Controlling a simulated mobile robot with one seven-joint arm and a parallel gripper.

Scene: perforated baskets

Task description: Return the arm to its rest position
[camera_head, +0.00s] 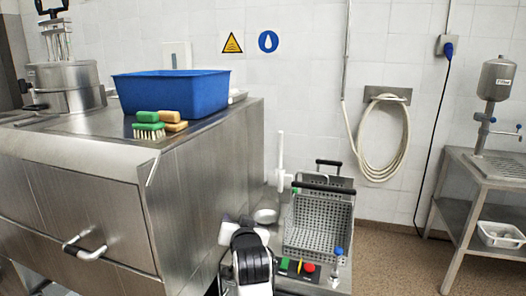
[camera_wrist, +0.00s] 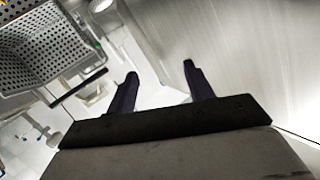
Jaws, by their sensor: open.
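In the wrist view, my gripper (camera_wrist: 158,78) is open, with its two dark fingers spread apart and nothing between them. A smooth metal side fills the right of that view, close to the fingers. My arm (camera_head: 250,265) shows at the bottom middle of the head view, black and white, low beside the metal cabinet (camera_head: 205,180). My gripper's fingers cannot be made out in the head view. The perforated basket (camera_head: 318,220) stands to the right of my arm; it also shows at the upper left of the wrist view (camera_wrist: 48,45), apart from the fingers.
A blue tub (camera_head: 172,92) and brushes (camera_head: 150,128) sit on the cabinet top. Green and red buttons (camera_head: 309,268) are in front of the basket. A coiled hose (camera_head: 384,140) hangs on the wall. A steel table (camera_head: 485,180) stands at right, with open floor before it.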

